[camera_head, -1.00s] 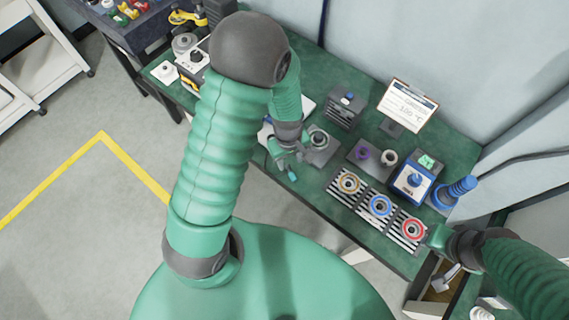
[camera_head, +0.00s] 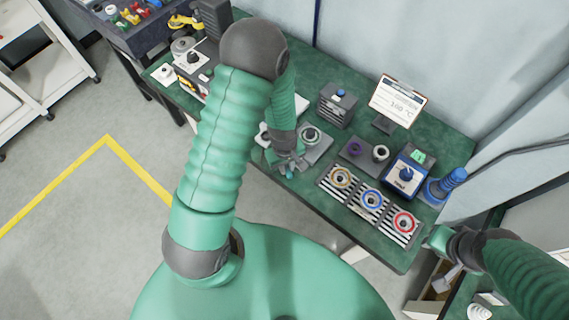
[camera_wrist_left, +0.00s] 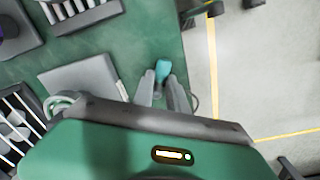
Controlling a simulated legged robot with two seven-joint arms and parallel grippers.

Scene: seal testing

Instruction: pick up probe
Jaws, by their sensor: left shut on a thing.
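A small teal piece (camera_wrist_left: 163,70), which I take to be the probe, shows in the left wrist view between the tips of my two grey fingers. My left gripper (camera_wrist_left: 162,88) is shut on it, near the green table's edge. In the head view my left gripper (camera_head: 291,166) is at the table's front edge, beside a grey plate with a ring fixture; the probe is small and mostly hidden there. My right gripper (camera_head: 447,272) is at the lower right, beyond the red ring pad, and its jaws are unclear.
Open floor lies left.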

